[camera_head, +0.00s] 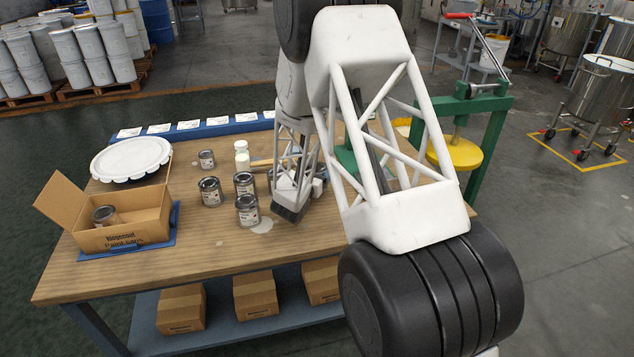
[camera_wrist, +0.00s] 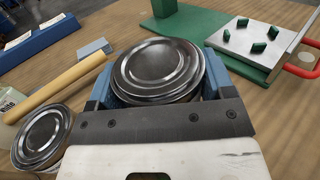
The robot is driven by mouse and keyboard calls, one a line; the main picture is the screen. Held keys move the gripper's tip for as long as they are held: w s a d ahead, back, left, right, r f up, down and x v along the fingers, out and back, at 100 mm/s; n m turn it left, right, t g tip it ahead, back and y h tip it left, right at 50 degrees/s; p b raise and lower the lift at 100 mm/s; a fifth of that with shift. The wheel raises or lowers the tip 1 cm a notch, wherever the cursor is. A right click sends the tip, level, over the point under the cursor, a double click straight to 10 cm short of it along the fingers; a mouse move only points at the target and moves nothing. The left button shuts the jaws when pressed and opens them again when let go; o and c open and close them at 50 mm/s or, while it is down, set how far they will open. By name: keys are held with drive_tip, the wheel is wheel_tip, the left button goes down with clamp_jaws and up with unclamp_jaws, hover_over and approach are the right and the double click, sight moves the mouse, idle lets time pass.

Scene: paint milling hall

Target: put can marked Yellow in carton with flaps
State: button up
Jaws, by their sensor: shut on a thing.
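The open carton with flaps (camera_head: 128,233) sits at the left of the bench, with one can (camera_head: 105,215) inside it. My gripper (camera_head: 290,200) is right of the middle of the bench, pointing down. It is shut on a metal-lidded can (camera_wrist: 158,68), between its blue fingers in the wrist view. In the head view that can is mostly hidden by my gripper. I cannot tell whether it touches the bench. The label colour names are too small to read, so I cannot tell which is Yellow.
A round white lid (camera_head: 131,159) is behind the carton. A green press (camera_head: 490,140) stands at the right. Bare wood lies between the carton and the cans.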

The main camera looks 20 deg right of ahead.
drive_tip(key=shift+f, duration=1.75)
drive_tip(key=shift+f, duration=0.15)
drive_tip(key=o, duration=1.1)
drive_tip(key=shift+s+a, duration=0.1)
drive_tip(key=v, duration=1.1)
drive_tip(key=shift+s+a, duration=0.3)
drive_tip(key=shift+d+r, duration=0.1)
drive_tip(key=shift+r, duration=0.1)
